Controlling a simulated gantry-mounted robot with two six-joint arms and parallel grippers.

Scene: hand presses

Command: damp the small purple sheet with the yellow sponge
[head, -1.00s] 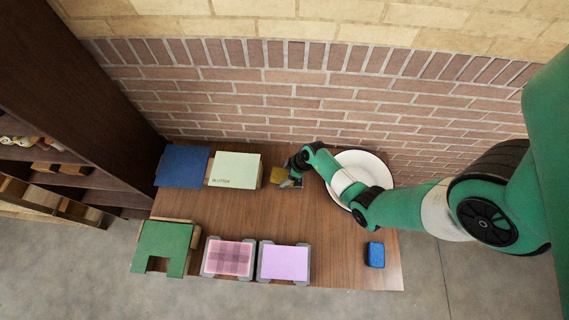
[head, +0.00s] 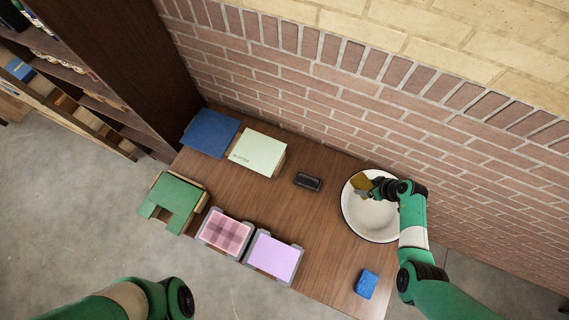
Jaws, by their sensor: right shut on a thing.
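The yellow sponge (head: 361,182) is held in my right gripper (head: 370,189), over the left part of the round white basin (head: 377,228). I cannot tell whether the sponge touches the inside of the basin. The right gripper is shut on the sponge. The small purple sheet (head: 274,256) lies flat in a grey frame at the front of the table. Part of my left arm shows at the bottom left; its gripper is out of view.
A dark tray (head: 308,181) stands at the table's middle. A blue sponge (head: 366,284) lies near the front right. A pink checked sheet (head: 225,235), a green board (head: 176,196), a blue pad (head: 210,134) and a pale green block (head: 258,151) stand left. A brick wall is behind.

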